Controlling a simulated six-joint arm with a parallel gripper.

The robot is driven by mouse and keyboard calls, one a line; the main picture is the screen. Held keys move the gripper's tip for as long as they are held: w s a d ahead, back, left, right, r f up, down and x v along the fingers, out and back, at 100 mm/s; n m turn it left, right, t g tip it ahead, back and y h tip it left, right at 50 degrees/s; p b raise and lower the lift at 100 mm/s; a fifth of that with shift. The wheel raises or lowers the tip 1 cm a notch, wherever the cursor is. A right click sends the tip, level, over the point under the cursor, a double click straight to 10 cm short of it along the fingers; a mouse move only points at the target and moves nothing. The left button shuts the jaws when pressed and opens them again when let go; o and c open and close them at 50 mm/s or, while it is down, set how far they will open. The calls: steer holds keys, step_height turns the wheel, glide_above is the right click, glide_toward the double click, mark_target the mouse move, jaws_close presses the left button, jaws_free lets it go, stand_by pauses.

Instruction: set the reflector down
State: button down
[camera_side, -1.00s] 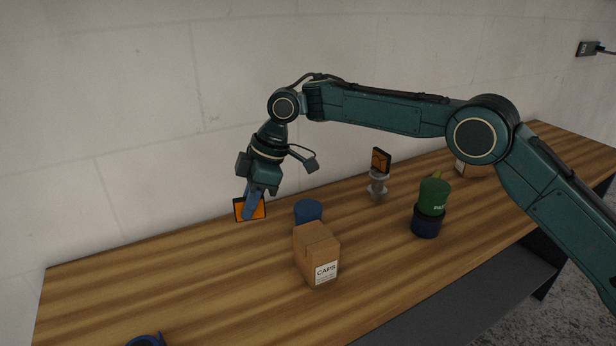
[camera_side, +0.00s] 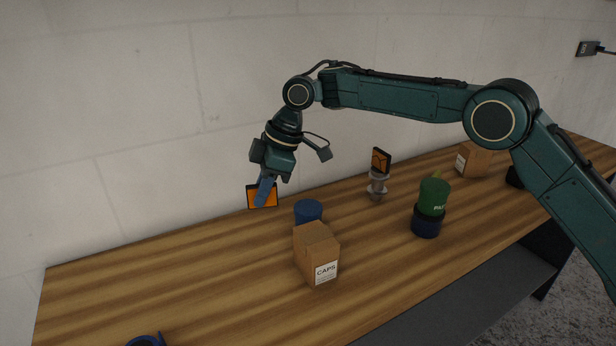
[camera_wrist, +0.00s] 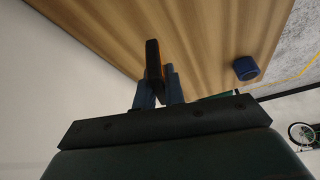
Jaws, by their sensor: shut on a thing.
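The reflector (camera_side: 254,198) is an orange square plate with a dark edge. My gripper (camera_side: 265,190) is shut on it and holds it upright above the back edge of the table, left of the blue round container. In the wrist view the reflector (camera_wrist: 152,60) shows edge-on as a dark bar between my gripper's blue fingers (camera_wrist: 160,86). Part of its face is hidden by the fingers in the side view. A second orange reflector (camera_side: 381,159) stands on a grey stand (camera_side: 377,185) further right.
A blue round container (camera_side: 308,211) stands behind a cardboard CAPS box (camera_side: 317,255). Another box (camera_side: 476,160) is at the far right. The table's left part (camera_side: 180,270) is mostly clear.

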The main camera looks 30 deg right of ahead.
steer(key=s+d+r+m+t, duration=0.1)
steer(key=s+d+r+m, duration=0.15)
steer(key=d, duration=0.45)
steer(key=s+d+r+m+h, duration=0.1)
steer(key=s+d+r, duration=0.15)
steer(key=d, duration=0.45)
steer(key=s+d+r+m+t, duration=0.1)
steer(key=d+r+m, duration=0.1)
steer(key=d+r, duration=0.35)
steer(key=f, duration=0.6)
steer(key=d+f, duration=0.1)
steer(key=f, duration=1)
steer(key=shift+s+d+f, duration=0.15)
steer(key=shift+d+f, duration=0.15)
steer(key=shift+f, duration=2.1)
steer(key=shift+f, duration=0.15)
steer(key=c, duration=1.5)
jaws_free()
